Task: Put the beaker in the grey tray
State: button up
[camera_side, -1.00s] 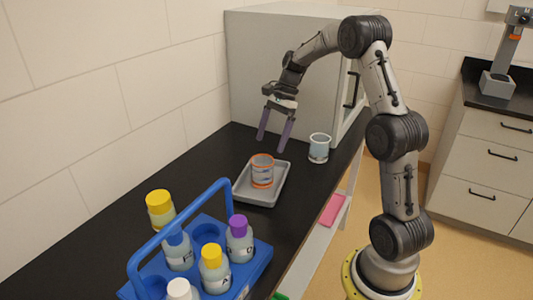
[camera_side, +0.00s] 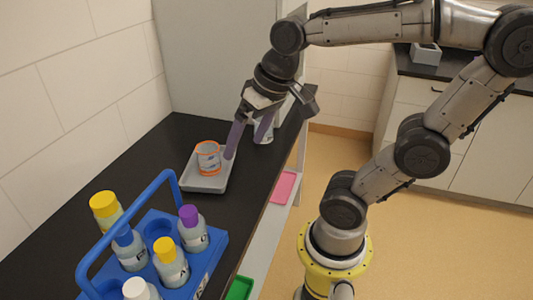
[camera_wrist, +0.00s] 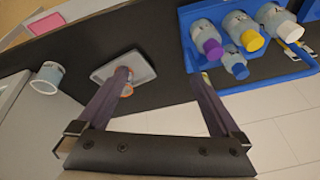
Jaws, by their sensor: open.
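A clear beaker with orange bands (camera_side: 208,158) stands upright in the grey tray (camera_side: 208,186) on the black bench. In the wrist view the tray (camera_wrist: 140,70) shows behind my left finger, which partly hides the orange-banded beaker (camera_wrist: 131,92). A second beaker-like vessel with pale blue contents (camera_side: 268,138) stands outside the tray, partly hidden by my fingers in the side view; it also shows at the left of the wrist view (camera_wrist: 47,78). My gripper (camera_side: 246,148) is open and empty, its fingertips appearing just right of the banded beaker; it also shows in the wrist view (camera_wrist: 161,78).
A blue rack (camera_side: 207,258) with a tall handle holds several capped bottles at the front. A yellow-capped bottle (camera_side: 106,211) is behind its handle. A pale cabinet (camera_side: 215,60) stands at the back. Bare bench (camera_side: 150,165) lies left of the tray.

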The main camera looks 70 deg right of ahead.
jog(key=s+n, duration=0.1)
jog(key=s+a+f+n, duration=0.1)
jog(key=s, duration=0.1)
jog(key=s+f+n+t, duration=0.1)
jog(key=n, duration=0.1)
jog(key=shift+s+a, duration=0.15)
jog(key=shift+s, duration=0.15)
